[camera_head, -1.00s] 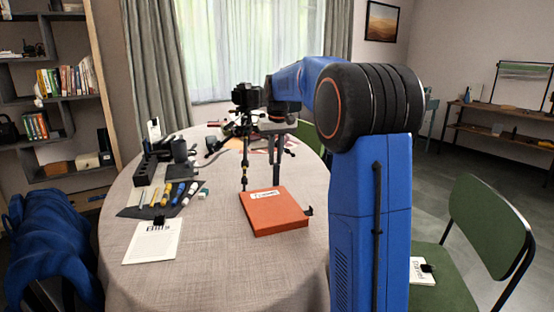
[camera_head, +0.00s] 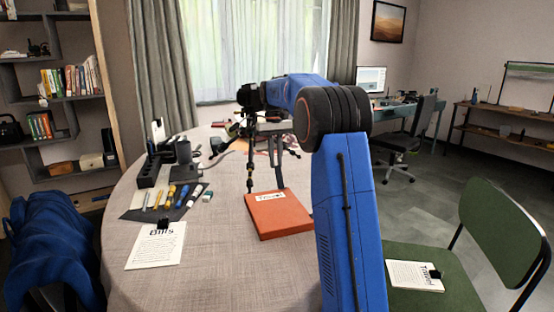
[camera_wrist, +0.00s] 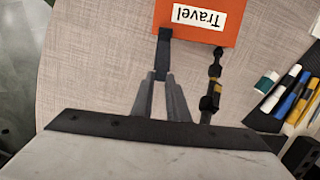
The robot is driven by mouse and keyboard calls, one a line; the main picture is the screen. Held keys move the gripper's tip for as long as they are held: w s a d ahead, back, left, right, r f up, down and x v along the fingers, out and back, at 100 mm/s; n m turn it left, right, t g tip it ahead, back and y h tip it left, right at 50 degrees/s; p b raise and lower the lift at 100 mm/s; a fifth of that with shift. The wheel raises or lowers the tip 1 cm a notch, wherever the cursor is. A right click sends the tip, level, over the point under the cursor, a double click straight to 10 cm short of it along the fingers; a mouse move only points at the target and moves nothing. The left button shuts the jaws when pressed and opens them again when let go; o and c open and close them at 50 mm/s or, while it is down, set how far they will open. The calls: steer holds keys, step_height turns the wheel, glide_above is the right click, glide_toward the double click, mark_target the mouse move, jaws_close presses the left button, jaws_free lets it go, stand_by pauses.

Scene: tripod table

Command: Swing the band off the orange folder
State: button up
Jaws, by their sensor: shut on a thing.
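The orange folder (camera_head: 283,218) lies flat on the table, its white label reading "Travel" in the wrist view (camera_wrist: 225,33). A dark grey band (camera_head: 280,168) slants down from my gripper to the folder's far edge. In the wrist view the band (camera_wrist: 164,52) ends at the edge, slightly overlapping it; I cannot tell whether they touch. My gripper (camera_wrist: 160,78) is shut on the band, one finger on each side. A black tripod leg (camera_wrist: 215,72) stands beside the fingers; in the head view the tripod leg (camera_head: 249,165) stands left of the band.
A black camera (camera_head: 248,96) tops the tripod. Several pens (camera_head: 183,193), a "Bills" paper (camera_head: 154,250) and a dark organiser (camera_head: 150,168) occupy the left. The front tablecloth is clear. A green chair (camera_head: 488,225) holding a clipped paper (camera_head: 413,276) stands right.

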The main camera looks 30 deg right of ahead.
steer(key=shift+w+f, duration=0.25)
steer(key=shift+w, duration=0.05)
stand_by(0.4)
steer(key=o, duration=0.8)
steer(key=shift+c, duration=0.2)
steer(key=shift+d+r, duration=0.1)
step_height(320, 180, up, 12)
steer(key=w, duration=0.1)
steer(key=shift+w+d+f, duration=0.15)
steer(key=shift+w+f, duration=0.05)
steer(key=shift+w, duration=0.15)
